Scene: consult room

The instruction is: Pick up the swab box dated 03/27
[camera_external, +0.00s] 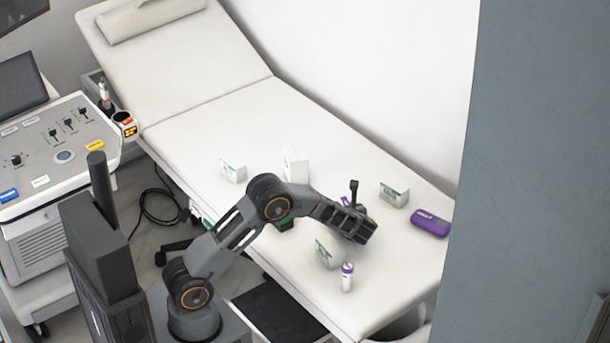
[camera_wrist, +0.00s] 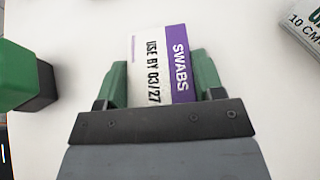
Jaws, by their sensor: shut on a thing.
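The swab box (camera_wrist: 157,70) is white with a purple band. It reads "SWABS" and "USE BY 03/27" in the wrist view. My gripper (camera_wrist: 162,84) is shut on it, with one green finger against each side. The lower end of the box is hidden by the gripper body. In the external view my gripper (camera_external: 354,228) is low over the couch, and only a small purple-and-white bit of the box (camera_external: 346,201) shows behind it. I cannot tell whether the box touches the couch.
On the white couch (camera_external: 220,110) stand green-and-white boxes (camera_external: 394,195), (camera_external: 233,172) and (camera_external: 328,254), a white box (camera_external: 295,165), a purple case (camera_external: 430,222) and a purple-and-white bottle (camera_external: 347,277). A green-and-black object (camera_wrist: 18,78) is left of my gripper in the wrist view.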

